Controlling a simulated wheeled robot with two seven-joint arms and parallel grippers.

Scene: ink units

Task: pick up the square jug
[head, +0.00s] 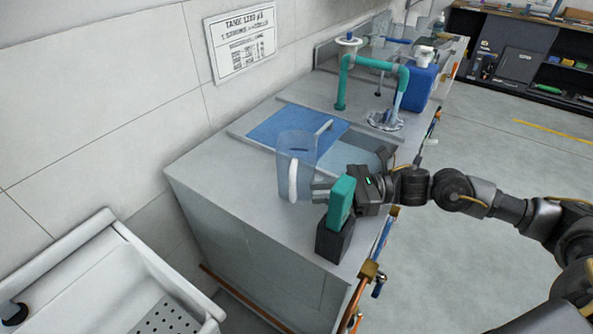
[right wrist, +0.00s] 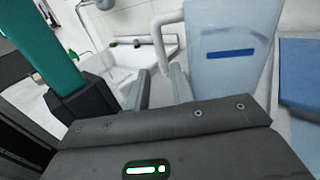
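The square jug (head: 297,150) is a translucent blue container with a pale handle (head: 293,180), standing upright on the grey counter top. In the right wrist view the jug (right wrist: 222,75) fills the upper right, with a dark blue bar on its side and its handle (right wrist: 158,38) toward the left. My right gripper (head: 318,191) reaches in from the right, low beside the jug. In the right wrist view its two fingers (right wrist: 160,75) are apart, with the handle just beyond and between their tips. I see no firm grip. My left gripper is out of view.
A teal object (head: 341,199) on a black block (head: 335,240) stands close in front of my right gripper. A blue panel (head: 275,130), teal pipework (head: 343,85) and a blue canister (head: 420,85) are farther back. A white sink (head: 95,275) is at lower left.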

